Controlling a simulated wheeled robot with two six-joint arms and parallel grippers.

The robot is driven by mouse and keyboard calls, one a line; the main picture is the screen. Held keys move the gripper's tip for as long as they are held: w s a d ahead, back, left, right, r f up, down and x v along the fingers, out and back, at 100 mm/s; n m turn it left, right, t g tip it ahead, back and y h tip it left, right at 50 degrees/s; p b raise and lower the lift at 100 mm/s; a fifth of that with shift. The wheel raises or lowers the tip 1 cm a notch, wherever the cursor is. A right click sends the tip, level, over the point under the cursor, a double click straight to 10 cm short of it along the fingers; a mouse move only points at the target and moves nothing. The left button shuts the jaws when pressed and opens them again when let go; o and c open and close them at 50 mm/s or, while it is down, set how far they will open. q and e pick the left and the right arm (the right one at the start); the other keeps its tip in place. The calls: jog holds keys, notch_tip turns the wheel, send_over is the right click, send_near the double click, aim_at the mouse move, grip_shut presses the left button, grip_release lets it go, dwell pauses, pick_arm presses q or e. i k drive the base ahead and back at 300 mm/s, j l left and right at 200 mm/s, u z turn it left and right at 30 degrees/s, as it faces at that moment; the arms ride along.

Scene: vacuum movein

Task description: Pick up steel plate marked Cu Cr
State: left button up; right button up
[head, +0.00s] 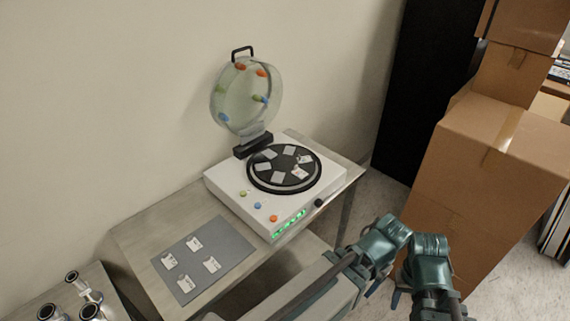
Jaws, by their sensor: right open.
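Several small pale steel plates with white labels lie apart on a grey mat (207,252) on the table. They are a far-left plate (194,243), a near-left one (169,261), a right one (211,264) and a near one (186,283). Their marks are too small to read, so I cannot tell which says Cu Cr. More pale plates, such as one at the front right (299,172), lie on the black disc (284,187) of a white machine. My right gripper (383,293) is low at the lower right, off the table, open and apart from the plates. My left gripper is out of view.
The white machine (235,200) stands on the table (150,238) with its round clear lid (243,98) raised. Metal cylinders (85,285) stand at the lower left. Stacked cardboard boxes (490,170) are at right. The space above the mat is clear.

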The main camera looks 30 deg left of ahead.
aim_at(298, 172)
jog(key=u, duration=1)
